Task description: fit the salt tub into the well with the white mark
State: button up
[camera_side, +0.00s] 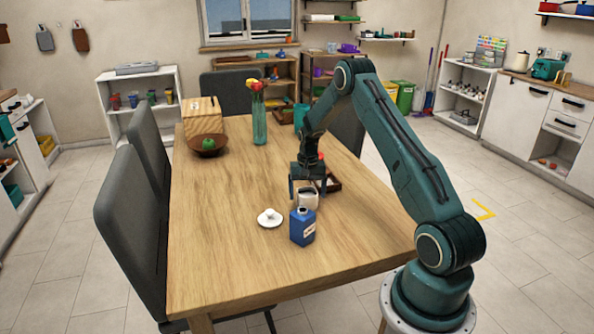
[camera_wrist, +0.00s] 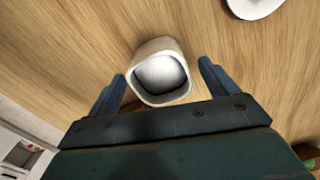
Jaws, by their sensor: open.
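A white, rounded-square, open-topped tub (camera_side: 308,201), which I take as the salt tub, stands upright on the table. In the wrist view the tub (camera_wrist: 160,70) shows a pale inside. My gripper (camera_side: 307,187) is just over it and open; in the wrist view its fingers (camera_wrist: 162,72) stand on either side of the tub with gaps between. I cannot tell from the side view how low the fingertips reach. A dark tray (camera_side: 334,185) lies behind and right of the gripper, mostly hidden; its wells and the white mark cannot be made out.
A blue labelled container (camera_side: 303,228) stands close in front of the tub. A small white dish or lid (camera_side: 269,219) lies to its left. A bowl with green fruit (camera_side: 208,146), a wooden box (camera_side: 203,118) and a flower vase (camera_side: 259,125) are farther back. The table's left front is clear.

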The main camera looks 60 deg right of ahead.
jog(key=shift+f, duration=0.4)
jog(key=shift+r, duration=0.1)
jog(key=c, duration=1.3)
